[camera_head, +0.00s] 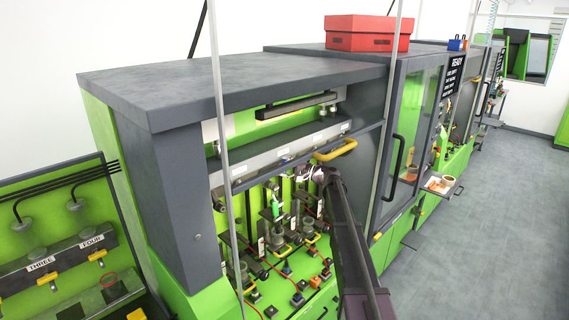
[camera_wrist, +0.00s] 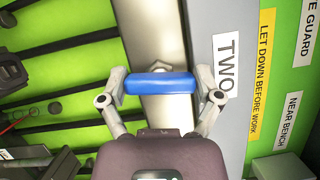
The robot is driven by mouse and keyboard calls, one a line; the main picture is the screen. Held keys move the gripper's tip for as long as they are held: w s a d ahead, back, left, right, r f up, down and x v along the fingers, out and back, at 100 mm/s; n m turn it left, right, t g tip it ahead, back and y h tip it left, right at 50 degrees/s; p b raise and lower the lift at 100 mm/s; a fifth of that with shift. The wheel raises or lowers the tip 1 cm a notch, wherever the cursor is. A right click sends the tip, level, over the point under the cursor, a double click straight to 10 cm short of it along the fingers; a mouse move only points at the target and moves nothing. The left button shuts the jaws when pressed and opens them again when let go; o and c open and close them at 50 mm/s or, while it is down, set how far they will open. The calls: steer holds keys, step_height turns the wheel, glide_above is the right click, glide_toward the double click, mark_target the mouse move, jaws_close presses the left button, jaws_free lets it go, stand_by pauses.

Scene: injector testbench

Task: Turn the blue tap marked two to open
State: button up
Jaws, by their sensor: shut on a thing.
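The blue tap (camera_wrist: 150,84) is a short blue bar in the middle of the wrist view. It lies level across the picture, crossways to a pale metal strip behind it. A white label reading TWO (camera_wrist: 227,68) sits just to its right. My gripper (camera_wrist: 161,87) is shut on the two ends of the blue bar, one finger at each end. In the head view my gripper (camera_head: 320,175) is inside the open bay of the green and grey bench (camera_head: 230,75). The blue tap is hidden there.
A yellow handle (camera_head: 335,150) is close above my gripper. Several fittings and red hoses fill the bay below. Yellow taps marked THREE (camera_head: 40,264) and FOUR (camera_head: 91,242) are on a panel at left. The floor (camera_head: 480,230) at right is clear.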

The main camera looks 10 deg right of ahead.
steer(key=shift+w+d+r+n+h+p, duration=0.15)
steer(key=shift+n+h+p, duration=0.2)
steer(key=shift+n, duration=0.45)
steer(key=o, duration=0.9)
steer(key=shift+s, duration=0.2)
steer(key=v, duration=1.1)
steer(key=shift+d, duration=0.45)
